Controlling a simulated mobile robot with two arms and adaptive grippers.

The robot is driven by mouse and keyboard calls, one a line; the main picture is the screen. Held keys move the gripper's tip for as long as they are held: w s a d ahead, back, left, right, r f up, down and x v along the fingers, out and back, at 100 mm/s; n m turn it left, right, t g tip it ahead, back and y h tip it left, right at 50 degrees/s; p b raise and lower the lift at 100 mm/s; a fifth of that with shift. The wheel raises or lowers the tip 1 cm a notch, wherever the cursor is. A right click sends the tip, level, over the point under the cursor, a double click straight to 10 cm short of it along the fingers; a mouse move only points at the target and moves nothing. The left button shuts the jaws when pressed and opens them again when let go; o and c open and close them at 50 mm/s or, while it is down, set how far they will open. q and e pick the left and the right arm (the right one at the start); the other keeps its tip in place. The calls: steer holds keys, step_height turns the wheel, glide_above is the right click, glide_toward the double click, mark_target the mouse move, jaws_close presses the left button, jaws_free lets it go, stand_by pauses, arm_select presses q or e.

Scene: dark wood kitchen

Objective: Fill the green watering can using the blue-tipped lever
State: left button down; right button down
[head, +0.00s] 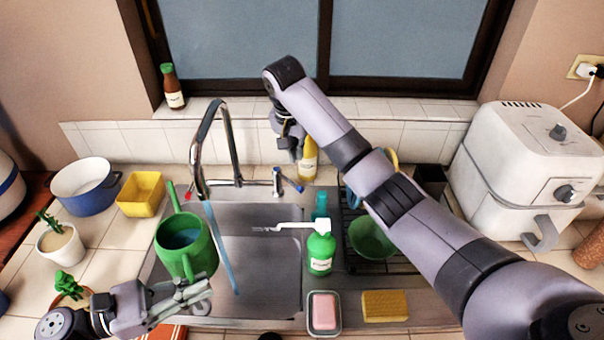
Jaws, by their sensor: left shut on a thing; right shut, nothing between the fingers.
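The green watering can (187,262) is held over the left part of the sink, with its spout up and blue water visible inside. My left gripper (198,294) is shut on the can at its near side. A blue stream of water (222,250) falls from the chrome faucet (197,165) and passes to the right of the can, down toward the sink floor. The blue-tipped lever (290,182) stands right of the faucet. My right gripper (291,150) is shut and empty just above the lever; I cannot tell whether it touches it.
A green soap bottle (320,252), pink soap dish (324,312) and yellow sponge (384,305) sit right of the sink (265,275). A dish rack with a green bowl (372,238) lies under my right arm. A yellow container (140,194), blue pot (86,190) and plants stand left.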

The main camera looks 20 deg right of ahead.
mark_target(287, 180)
step_height(287, 180, down, 9)
steer(key=d+m+h, duration=0.1)
steer(key=m, duration=0.4)
steer(key=shift+w+d+g+h, duration=0.3)
steer(key=shift+w+d+g, duration=0.05)
steer(key=shift+w+g, duration=0.05)
steer(key=shift+d, duration=0.1)
